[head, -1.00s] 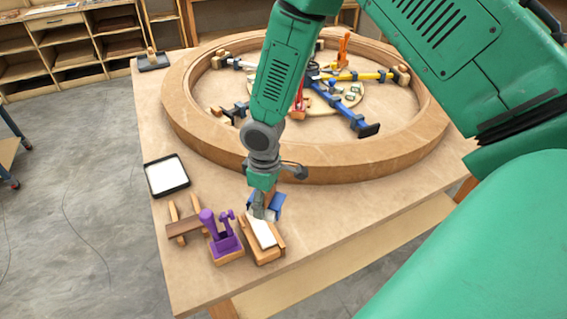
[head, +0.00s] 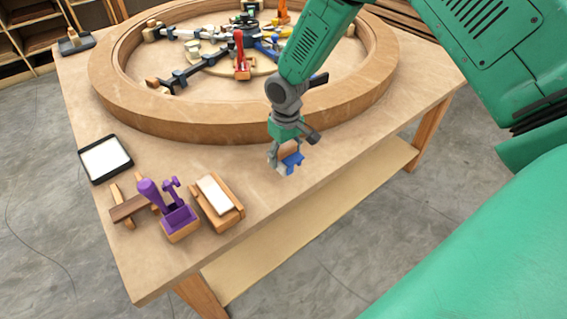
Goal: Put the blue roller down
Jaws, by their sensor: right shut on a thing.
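My right gripper (head: 279,160) points down near the table's front edge, to the right of the wooden holder. It is shut on the blue roller (head: 292,160), of which only a small blue part shows beside the fingers. I cannot tell whether the roller touches the tabletop or hangs just above it. A wooden holder (head: 232,216) with a white pad (head: 215,194) on top stands to the left, apart from the gripper. My left gripper is not in view.
A purple tool (head: 167,203) on a wooden block, a small wooden stand (head: 130,207) and a black-rimmed white tray (head: 105,159) stand at left. A large wooden ring (head: 205,122) with clamps and a red tool (head: 240,57) fills the back. Bare tabletop (head: 190,160) lies between.

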